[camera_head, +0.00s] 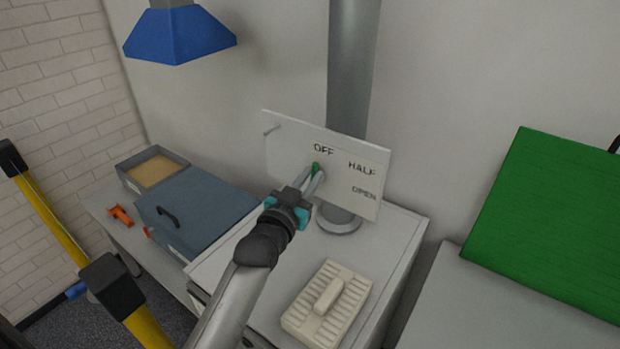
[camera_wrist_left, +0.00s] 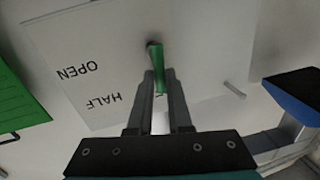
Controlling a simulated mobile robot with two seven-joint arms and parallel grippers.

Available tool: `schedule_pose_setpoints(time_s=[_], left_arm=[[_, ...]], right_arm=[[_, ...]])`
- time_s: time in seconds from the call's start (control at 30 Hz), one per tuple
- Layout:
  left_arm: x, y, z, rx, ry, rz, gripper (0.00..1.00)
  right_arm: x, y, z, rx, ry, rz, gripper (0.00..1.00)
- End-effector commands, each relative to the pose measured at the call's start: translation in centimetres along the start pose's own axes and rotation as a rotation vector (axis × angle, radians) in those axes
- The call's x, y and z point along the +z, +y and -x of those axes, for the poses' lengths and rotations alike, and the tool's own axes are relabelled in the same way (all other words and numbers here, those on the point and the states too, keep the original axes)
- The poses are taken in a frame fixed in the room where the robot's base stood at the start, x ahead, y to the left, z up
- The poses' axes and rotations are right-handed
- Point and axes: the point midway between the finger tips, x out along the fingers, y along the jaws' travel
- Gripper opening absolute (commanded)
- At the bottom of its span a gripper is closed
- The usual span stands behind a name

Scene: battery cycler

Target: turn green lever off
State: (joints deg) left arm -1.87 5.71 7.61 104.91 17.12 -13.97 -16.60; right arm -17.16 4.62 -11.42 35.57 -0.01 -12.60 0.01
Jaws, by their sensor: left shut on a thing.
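The green lever (camera_head: 316,167) is on a white panel (camera_head: 290,143) with the labels OFF, HALF and OPEN. In the head view the lever's visible end points up, just below the word OFF. My left gripper (camera_head: 312,183) reaches the panel from the front and is shut on the green lever. In the left wrist view the lever (camera_wrist_left: 158,66) runs from a dark pivot to between the fingers of my left gripper (camera_wrist_left: 160,92). The fingers hide part of the lever. My right gripper is not in view.
A grey pipe (camera_head: 352,70) stands behind the panel. A ribbed beige block (camera_head: 325,305) lies on the white cabinet below. A blue-grey box (camera_head: 195,207) and a sand tray (camera_head: 152,170) stand at left. A green board (camera_head: 550,225) is at right. A blue hood (camera_head: 180,35) hangs upper left.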

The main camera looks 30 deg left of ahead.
Motion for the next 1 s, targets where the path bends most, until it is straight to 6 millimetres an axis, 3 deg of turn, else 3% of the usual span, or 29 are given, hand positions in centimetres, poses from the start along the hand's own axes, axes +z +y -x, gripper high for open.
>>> schedule_pose_setpoints(time_s=[0.27,0.57,0.83,0.87,1.0], left_arm=[[0.0,0.0,0.0,0.0,-0.001,0.002,0.0],[-0.2,-0.3,-0.1,0.003,-0.023,0.109,0.0],[0.0,-0.3,-0.1,0.003,-0.023,0.12,0.0],[0.0,-0.3,-0.1,0.003,-0.023,0.12,0.18],[0.0,-0.3,-0.1,0.003,-0.023,0.119,0.34]], right_arm=[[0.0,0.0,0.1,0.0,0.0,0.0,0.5],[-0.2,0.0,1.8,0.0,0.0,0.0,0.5],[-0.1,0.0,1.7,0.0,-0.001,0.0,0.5],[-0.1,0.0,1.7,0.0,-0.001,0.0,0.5],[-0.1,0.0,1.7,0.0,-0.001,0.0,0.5]])
